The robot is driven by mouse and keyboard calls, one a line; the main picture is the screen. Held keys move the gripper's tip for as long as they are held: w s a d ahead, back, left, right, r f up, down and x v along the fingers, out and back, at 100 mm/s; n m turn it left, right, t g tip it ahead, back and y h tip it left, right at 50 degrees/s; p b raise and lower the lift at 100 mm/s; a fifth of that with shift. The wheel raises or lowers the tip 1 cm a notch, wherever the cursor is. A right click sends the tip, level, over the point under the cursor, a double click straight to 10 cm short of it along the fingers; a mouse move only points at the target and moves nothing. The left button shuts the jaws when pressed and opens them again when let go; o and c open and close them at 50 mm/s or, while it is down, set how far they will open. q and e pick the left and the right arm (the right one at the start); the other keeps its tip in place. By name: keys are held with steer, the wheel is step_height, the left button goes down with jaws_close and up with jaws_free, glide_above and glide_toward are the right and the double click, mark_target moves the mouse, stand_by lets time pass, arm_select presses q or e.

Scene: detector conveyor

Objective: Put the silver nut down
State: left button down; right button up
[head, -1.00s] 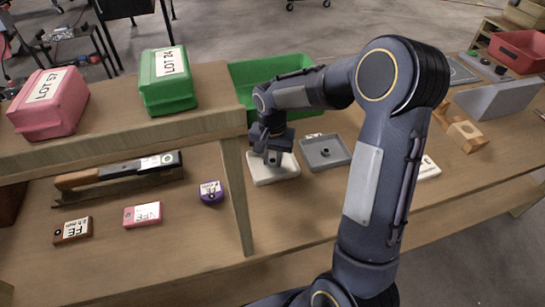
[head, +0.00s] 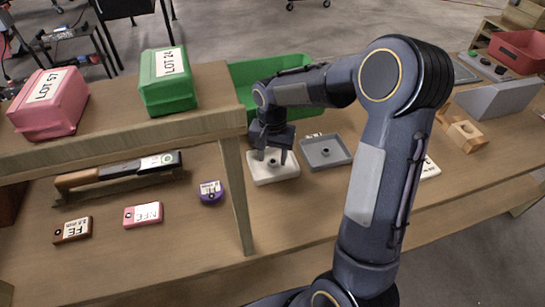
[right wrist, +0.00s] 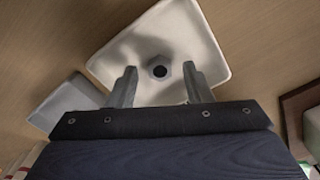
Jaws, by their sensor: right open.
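The silver nut (right wrist: 149,72) sits in the white tray (right wrist: 205,42), its dark hole facing up, in the right wrist view. In the head view the nut (head: 274,162) is a small grey shape inside the white tray (head: 286,178). My right gripper (head: 272,157) is open just above the tray. Its two fingers stand apart on either side of the nut in the right wrist view (right wrist: 159,70), with a gap visible between each finger and the nut. My left gripper is not in view.
A grey tray (head: 340,160) with a small dark part in it stands to the right of the white tray. A green bin (head: 290,66) is behind. A wooden shelf post (head: 236,195) stands close on the left. The tabletop in front is clear.

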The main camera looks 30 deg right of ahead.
mark_target(272, 162)
step_height(272, 162, up, 10)
steer(key=s+a+r+n+t+y, duration=0.1)
steer(key=s+r+n+t, duration=0.1)
steer(key=s, duration=0.5)
steer(key=s+a+r+n+t+y, duration=0.1)
steer(key=s+a+r+n, duration=0.1)
steer(key=s, duration=0.4)
steer(key=s+a+f+n+t+y, duration=0.1)
steer(key=s+a+f+n+t, duration=0.1)
steer(key=s, duration=0.7)
steer(key=shift+s+a+f+n+t+y, duration=0.35)
steer(key=shift+a+f+n, duration=0.25)
steer(key=shift+a+f, duration=0.5)
steer(key=shift+w+a+r, duration=0.1)
steer(key=shift+r, duration=0.05)
